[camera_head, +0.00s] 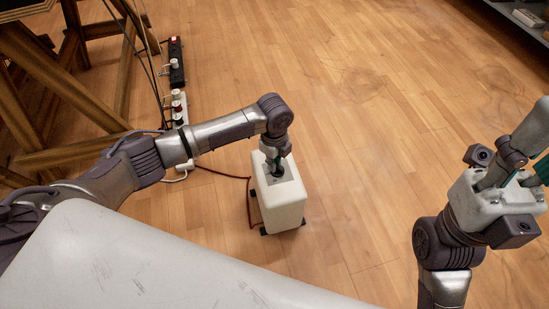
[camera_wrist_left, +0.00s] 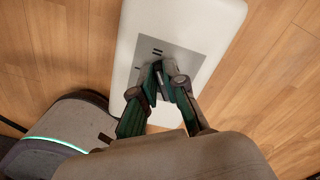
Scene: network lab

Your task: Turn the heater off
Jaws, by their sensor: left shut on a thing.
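The heater (camera_head: 282,208) is a white upright box with rounded edges, standing on the wooden floor on dark feet. Its top carries a grey control panel (camera_head: 289,187), which also shows in the left wrist view (camera_wrist_left: 180,41) with dark marks on it. My left gripper (camera_head: 277,173) reaches down onto this panel from above. In the left wrist view its dark green fingers (camera_wrist_left: 164,70) come together at the panel, shut on the heater's control, which they hide. The control's setting cannot be read. My right gripper (camera_head: 515,183) is raised at the right edge, away from the heater, its fingers partly cut off.
A red cable (camera_head: 222,173) runs from the heater toward a white power strip (camera_head: 180,108) on the left. A black power strip (camera_head: 176,62) lies behind it. A wooden trestle (camera_head: 60,95) stands at the left. The floor behind and right of the heater is clear.

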